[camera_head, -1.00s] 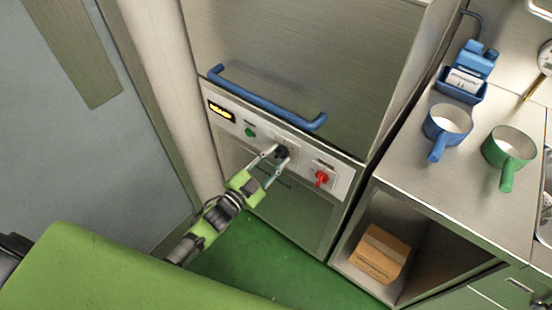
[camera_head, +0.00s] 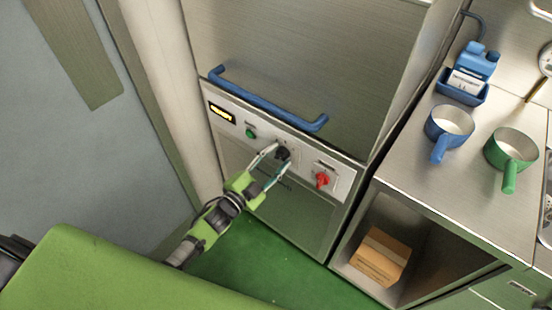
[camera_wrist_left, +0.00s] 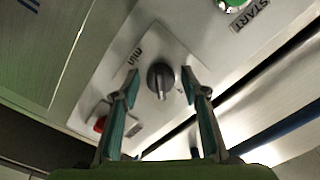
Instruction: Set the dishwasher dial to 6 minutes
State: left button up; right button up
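The dishwasher's front panel (camera_head: 230,122) carries a dark dial (camera_head: 283,153) between a green button and a red switch. In the left wrist view the dial (camera_wrist_left: 160,78) is a round dark knob on a pale plate marked "min". My left gripper (camera_head: 277,158) is at the dial with its fingers spread. In the left wrist view the left gripper (camera_wrist_left: 159,82) has one finger on each side of the knob, with a gap showing on both sides. The dial's numbers are not readable. My right gripper is not in view.
A blue handle bar (camera_head: 265,98) runs just above the panel. The green start button (camera_head: 251,133) is left of the dial, the red switch (camera_head: 322,180) right. A lit display (camera_head: 221,113) is at the panel's left end. A counter with blue pan (camera_head: 449,122) and green pan (camera_head: 510,150) stands right.

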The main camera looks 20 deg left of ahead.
pick_arm(q)
jog(key=v, duration=1.2)
dwell(0.6)
jog(key=s+a+f+n+g+y, duration=0.1)
jog(key=s+f+n+g+y, duration=0.15)
jog(key=f, duration=0.65)
jog(key=s+a+f+n+g+y, duration=0.15)
jog(key=s+f, duration=0.25)
jog(key=f, duration=0.4)
jog(key=s+a+f+n+g+y, duration=0.1)
jog(key=s+f+n+g, duration=0.15)
jog(key=f, duration=0.65)
jog(key=s+f+n+g, duration=0.1)
jog(key=s+f+g, duration=0.2)
jog(key=s+f, duration=0.3)
jog(key=s+d+f+n+g, duration=0.1)
jog(key=s+f, duration=0.5)
jog(key=s, duration=0.8)
jog(key=s+f+n+g+y, duration=0.1)
jog(key=s+f+g, duration=0.4)
jog(key=s, duration=0.5)
jog(key=shift+d+f+n, duration=0.25)
jog(key=shift+f+n, duration=0.25)
jog(key=shift+n, duration=0.15)
